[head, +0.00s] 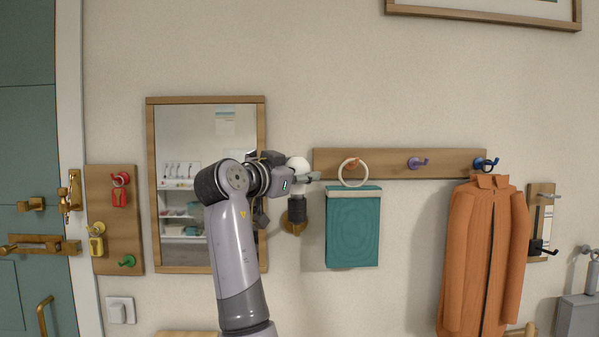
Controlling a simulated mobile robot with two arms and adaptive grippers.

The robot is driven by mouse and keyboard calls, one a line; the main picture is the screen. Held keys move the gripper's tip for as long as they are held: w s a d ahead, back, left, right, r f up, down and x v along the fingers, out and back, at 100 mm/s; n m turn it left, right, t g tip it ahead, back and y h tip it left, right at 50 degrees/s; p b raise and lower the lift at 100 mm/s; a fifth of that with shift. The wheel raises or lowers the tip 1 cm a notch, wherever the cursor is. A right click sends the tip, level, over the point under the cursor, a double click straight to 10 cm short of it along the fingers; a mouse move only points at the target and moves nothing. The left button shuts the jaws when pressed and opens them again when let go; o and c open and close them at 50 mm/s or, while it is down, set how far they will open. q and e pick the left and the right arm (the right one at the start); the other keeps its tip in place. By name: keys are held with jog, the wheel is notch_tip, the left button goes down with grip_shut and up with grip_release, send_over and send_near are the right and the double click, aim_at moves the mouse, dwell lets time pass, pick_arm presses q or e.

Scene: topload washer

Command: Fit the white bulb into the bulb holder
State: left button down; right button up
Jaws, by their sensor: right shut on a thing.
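The white bulb (298,163) is round, and its top shows above the fingers of my right gripper (306,178), which is shut on it. The bulb's lower part is hidden by the fingers. The bulb holder (297,208) is a black socket on a brass wall mount, just below the gripper. The bulb is directly above the holder in the picture. I cannot tell whether the bulb's base touches or sits in the socket. My left gripper is not in view.
A framed mirror (205,268) hangs behind my arm. A wooden peg rail (385,163) is close on the right, with a white ring (353,172) and a teal cloth (353,230). An orange jacket (485,250) hangs further right. A key board (115,220) is at left.

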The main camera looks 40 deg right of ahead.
jog(key=shift+f+b, duration=0.35)
jog(key=shift+f, duration=0.15)
jog(key=o, duration=1.2)
jog(key=v, duration=1.2)
jog(key=shift+a+f, duration=0.1)
